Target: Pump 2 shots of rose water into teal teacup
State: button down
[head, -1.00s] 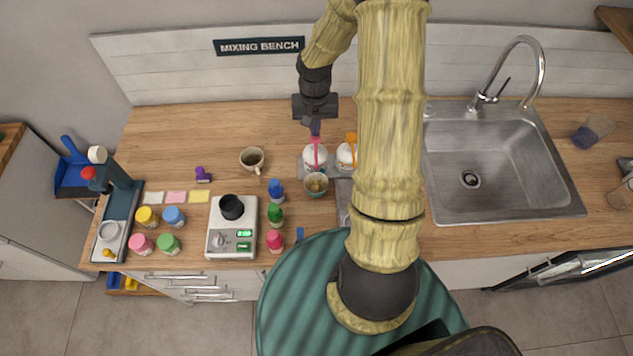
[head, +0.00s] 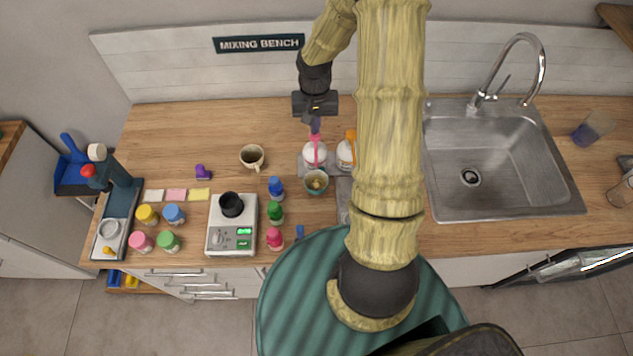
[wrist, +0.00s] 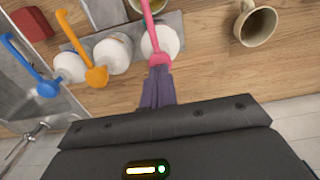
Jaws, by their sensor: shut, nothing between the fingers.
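A white bottle with a pink pump (head: 315,153) stands on a grey tray; I cannot read a label on it. The teal teacup (head: 316,184) stands just in front of it, below the pink spout, with something tan inside. Its rim is partly cut off at the top of the wrist view (wrist: 143,4). My gripper (head: 315,126) is shut and empty, with its purple fingertips at the top of the pink pump (wrist: 158,59). In the wrist view the fingertips (wrist: 157,82) seem to touch the pump head; I cannot tell whether it is pressed down.
A bottle with an orange pump (head: 346,153) stands close to the right; the wrist view also shows one with a blue pump (wrist: 47,87). A cream cup (head: 252,157) stands to the left. Coloured jars and a scale (head: 232,240) are farther left, the sink (head: 470,190) right.

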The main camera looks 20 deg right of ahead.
jog(key=shift+f+b, duration=0.4)
jog(key=shift+f, duration=0.25)
jog(key=shift+f+b, duration=0.45)
jog(key=shift+f, duration=0.1)
jog(key=shift+r, duration=0.1)
jog(key=shift+r+p, duration=1.2)
jog(key=shift+r, duration=0.2)
notch_tip(320, 180, up, 6)
jog(key=p, duration=0.4)
jog(key=shift+p, duration=0.4)
jog(key=shift+a, duration=0.1)
